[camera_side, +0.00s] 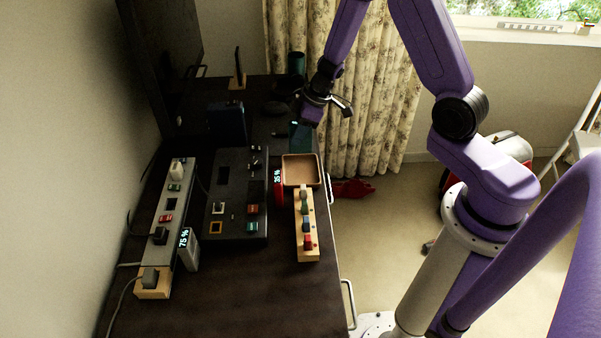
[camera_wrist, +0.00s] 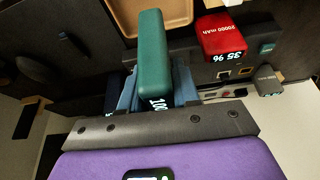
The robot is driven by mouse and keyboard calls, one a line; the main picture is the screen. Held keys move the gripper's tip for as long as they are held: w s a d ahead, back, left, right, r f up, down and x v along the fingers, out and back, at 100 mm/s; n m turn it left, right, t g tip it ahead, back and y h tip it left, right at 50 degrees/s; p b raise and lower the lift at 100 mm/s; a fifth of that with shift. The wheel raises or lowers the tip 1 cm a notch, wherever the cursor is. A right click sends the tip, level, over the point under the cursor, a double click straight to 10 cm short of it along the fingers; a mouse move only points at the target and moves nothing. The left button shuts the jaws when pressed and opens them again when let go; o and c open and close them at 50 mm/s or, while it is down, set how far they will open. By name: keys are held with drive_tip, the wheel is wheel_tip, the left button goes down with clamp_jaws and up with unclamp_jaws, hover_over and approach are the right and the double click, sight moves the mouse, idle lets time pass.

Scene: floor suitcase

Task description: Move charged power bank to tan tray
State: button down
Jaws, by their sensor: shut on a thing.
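A teal power bank (camera_wrist: 153,55) is between the fingers of my gripper (camera_wrist: 152,92) in the wrist view, and its lit display starts with "100". In the side view the teal power bank (camera_side: 301,138) hangs below my gripper (camera_side: 305,118), just beyond the tray. My gripper is shut on it. The tan tray (camera_side: 286,161) is empty in the side view, near the desk's right edge. Its rim and floor also show at the top of the wrist view (camera_wrist: 172,12). I cannot tell the exact height of the power bank above the desk.
A red power bank reading 35 % (camera_side: 277,187) stands left of the tray. A grey one reading 75 % (camera_side: 189,250) stands by the long power strip (camera_side: 166,215). A dark panel (camera_side: 228,190) and a wooden block with coloured pieces (camera_side: 306,228) are nearer. Bare desk lies in front.

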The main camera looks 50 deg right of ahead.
drive_tip(key=shift+w+d+f+n, duration=0.15)
drive_tip(key=shift+f+n, duration=0.15)
drive_tip(key=shift+f, duration=0.15)
hover_over(298, 173)
drive_tip(key=shift+f, duration=3.75)
drive_tip(key=shift+f, duration=0.15)
drive_tip(key=c, duration=0.8)
unclamp_jaws()
drive_tip(key=shift+v, duration=6.15)
drive_tip(key=shift+w+d, duration=0.1)
drive_tip(key=shift+w, duration=0.05)
